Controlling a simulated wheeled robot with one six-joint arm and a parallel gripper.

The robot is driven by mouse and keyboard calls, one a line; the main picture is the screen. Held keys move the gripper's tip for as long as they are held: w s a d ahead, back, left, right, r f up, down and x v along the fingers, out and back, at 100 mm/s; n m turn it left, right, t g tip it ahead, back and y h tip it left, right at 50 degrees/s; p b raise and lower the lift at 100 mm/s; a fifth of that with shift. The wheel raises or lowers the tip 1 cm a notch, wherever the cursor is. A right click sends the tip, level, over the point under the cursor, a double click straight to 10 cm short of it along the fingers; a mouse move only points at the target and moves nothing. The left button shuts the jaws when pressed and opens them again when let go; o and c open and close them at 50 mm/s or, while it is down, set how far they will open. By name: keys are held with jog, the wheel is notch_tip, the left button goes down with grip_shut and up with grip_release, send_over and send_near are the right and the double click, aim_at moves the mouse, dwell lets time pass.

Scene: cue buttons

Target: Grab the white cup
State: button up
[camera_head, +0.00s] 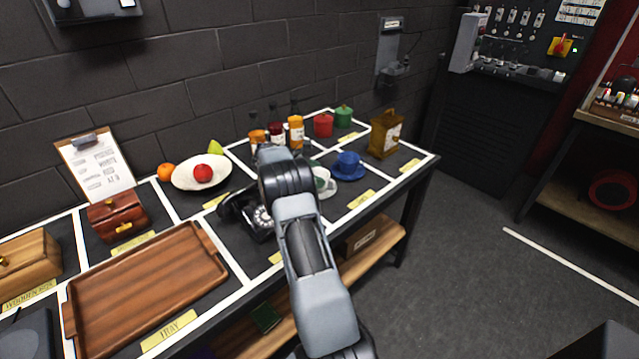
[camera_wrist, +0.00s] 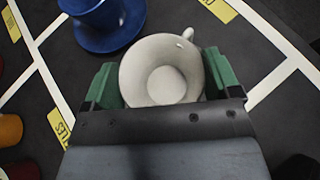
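The white cup (camera_wrist: 163,75) sits between the two green fingers of my gripper (camera_wrist: 162,78) in the wrist view, with its open mouth toward the camera and its handle at the upper right. A finger stands close against each side of the cup; whether they press on it cannot be told. The cup's underside is hidden.
A blue cup (camera_head: 347,160) on a blue saucer stands close by to the right. A black telephone (camera_head: 238,206) is to the left. Several jars and a brown box (camera_head: 385,134) stand behind. A wooden tray (camera_head: 150,285) lies at the front left of the table.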

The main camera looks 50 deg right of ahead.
jog(key=c, duration=0.4)
jog(key=shift+c, duration=0.2)
